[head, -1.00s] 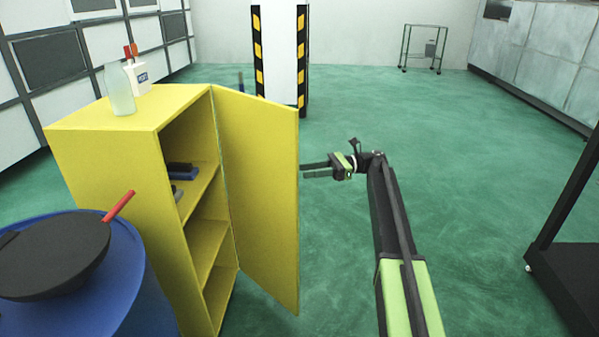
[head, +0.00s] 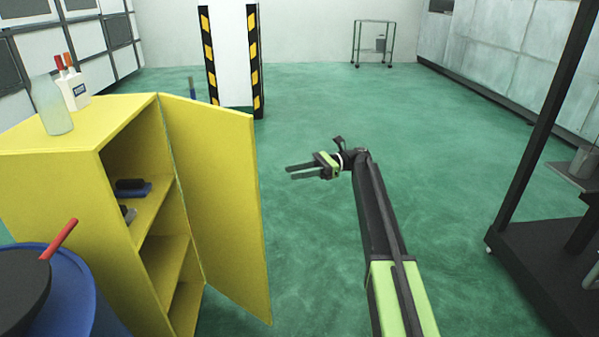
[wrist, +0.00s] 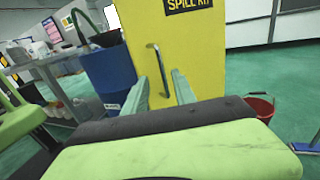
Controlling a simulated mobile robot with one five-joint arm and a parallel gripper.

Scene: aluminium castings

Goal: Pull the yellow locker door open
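The yellow locker (head: 75,185) stands at the left in the head view, with dark items on its shelves. Its yellow door (head: 215,200) is swung open on the right side, and the shelves show. In the wrist view the door's outer face (wrist: 200,65) carries a "SPILL KIT" label and a dark vertical bar handle (wrist: 160,70). My gripper (head: 289,172) is to the right of the door, apart from it, with its two fingers parted and nothing between them. In the wrist view the fingers (wrist: 160,92) show on either side of the handle's lower part, which lies beyond them.
A blue drum (head: 75,290) with a dark pan and red handle is close in front of the locker. A glass bottle (head: 50,105) stands on the locker top. A striped pillar (head: 232,60) is behind. A dark rack (head: 540,250) stands right. Green floor between is clear.

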